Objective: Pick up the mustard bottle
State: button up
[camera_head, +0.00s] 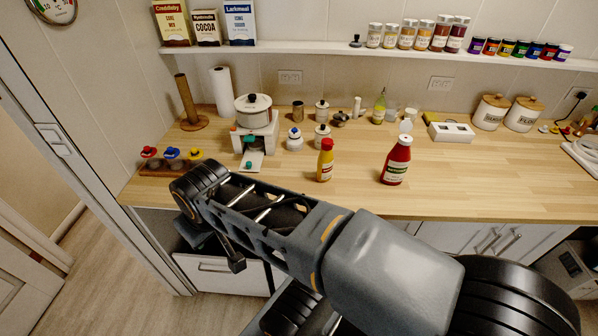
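The mustard bottle (325,163) is yellow with a red cap and a label. It stands upright on the wooden counter, near the middle of the picture. My dark arm crosses the foreground from lower right to left, in front of the counter's front edge and just below the bottle in the picture. Nothing of mine touches the bottle. I cannot make out my gripper's fingers.
A red bottle with a white cap (396,163) stands right of the mustard. A white appliance with a pot (255,130) and small jars stand behind left. The wooden counter (500,185) is clear at front right. A shelf (350,50) runs above.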

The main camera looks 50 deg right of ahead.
aim_at(326, 158)
jog(key=u, duration=1.4)
jog(key=k, duration=0.55)
jog(key=z, duration=0.85)
